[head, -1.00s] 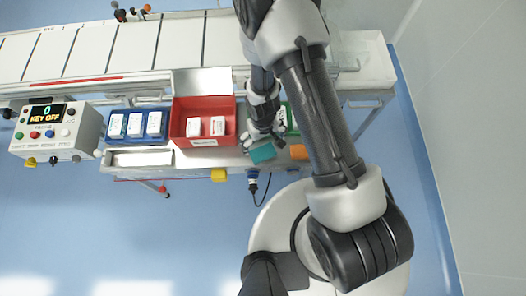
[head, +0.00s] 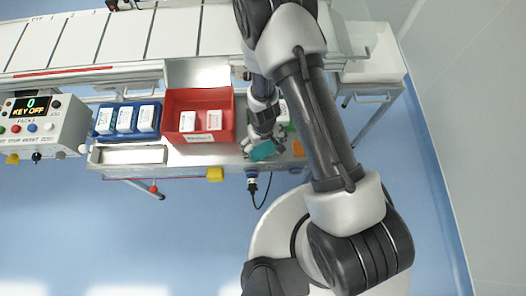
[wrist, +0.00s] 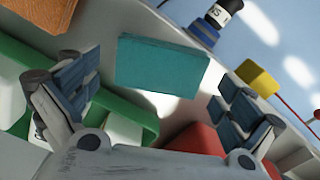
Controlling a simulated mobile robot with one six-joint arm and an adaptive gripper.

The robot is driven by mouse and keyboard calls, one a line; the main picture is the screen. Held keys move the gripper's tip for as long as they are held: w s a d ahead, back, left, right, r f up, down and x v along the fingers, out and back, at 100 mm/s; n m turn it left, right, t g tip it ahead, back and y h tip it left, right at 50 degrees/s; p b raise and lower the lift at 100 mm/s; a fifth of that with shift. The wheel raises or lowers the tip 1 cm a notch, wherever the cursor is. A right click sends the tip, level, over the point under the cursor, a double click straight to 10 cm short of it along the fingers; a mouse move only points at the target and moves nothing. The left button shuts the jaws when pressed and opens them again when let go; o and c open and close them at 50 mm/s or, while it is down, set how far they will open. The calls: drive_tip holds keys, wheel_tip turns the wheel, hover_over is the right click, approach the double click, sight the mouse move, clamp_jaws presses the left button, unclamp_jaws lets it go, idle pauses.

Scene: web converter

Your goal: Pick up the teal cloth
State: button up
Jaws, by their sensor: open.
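The teal cloth (wrist: 162,66) looks like a flat folded block in the wrist view, lying near the front edge of the steel bench. It also shows in the head view (head: 264,151), partly covered by my gripper. My gripper (wrist: 160,108) is open, with a finger on each side of the picture and the cloth ahead between them. The gap between fingertips and cloth is hard to judge. In the head view my gripper (head: 262,143) hangs over the cloth.
A red bin (head: 228,135) with white packs stands left of my gripper. A green bin (wrist: 105,97) is close by on the other side. An orange block (head: 298,148) lies right of the cloth. A blue bin (head: 127,106) and control box (head: 78,128) are further left.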

drive_tip(key=shift+f, duration=0.5)
drive_tip(key=shift+r, duration=0.1)
drive_tip(key=c, duration=0.9)
drive_tip(key=shift+r, duration=0.1)
wheel_tip(320, 180, up, 12)
drive_tip(key=p, duration=1.1)
wheel_tip(320, 180, up, 8)
hover_over(263, 149)
